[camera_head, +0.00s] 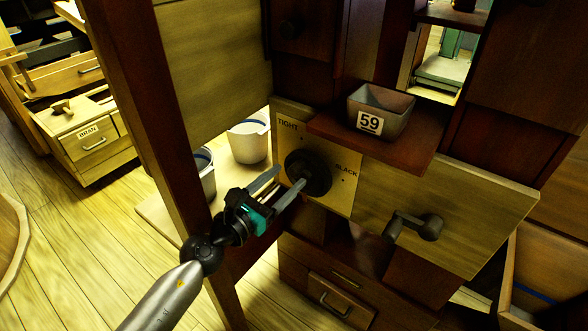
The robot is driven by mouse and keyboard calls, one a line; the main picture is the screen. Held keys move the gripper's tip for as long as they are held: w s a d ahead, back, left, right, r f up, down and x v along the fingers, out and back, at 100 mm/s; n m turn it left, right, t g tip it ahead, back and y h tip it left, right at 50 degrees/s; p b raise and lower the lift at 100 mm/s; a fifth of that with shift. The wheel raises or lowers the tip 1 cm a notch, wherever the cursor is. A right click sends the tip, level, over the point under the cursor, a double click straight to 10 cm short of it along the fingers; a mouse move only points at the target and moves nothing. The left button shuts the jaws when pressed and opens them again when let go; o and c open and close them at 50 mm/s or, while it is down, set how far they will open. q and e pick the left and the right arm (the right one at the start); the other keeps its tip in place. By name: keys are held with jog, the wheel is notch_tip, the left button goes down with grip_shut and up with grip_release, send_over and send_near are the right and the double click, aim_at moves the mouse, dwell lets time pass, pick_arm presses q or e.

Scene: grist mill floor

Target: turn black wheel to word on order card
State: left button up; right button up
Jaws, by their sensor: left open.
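The black wheel (309,170) is mounted on a pale plate (343,199) on the front of the dark wooden mill frame. No order card with a word is readable here. My right gripper is not in view.
A grey bin (397,117) labelled 59 stands on a dark shelf above the plate. A crank handle (413,227) sticks out at right. White buckets (248,142) stand behind the post (155,120) at left. A "BRAN" drawer unit (92,140) is far left.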

aim_at(292, 173)
pick_arm(q)
jog(key=shift+x, duration=1.85)
grip_shut()
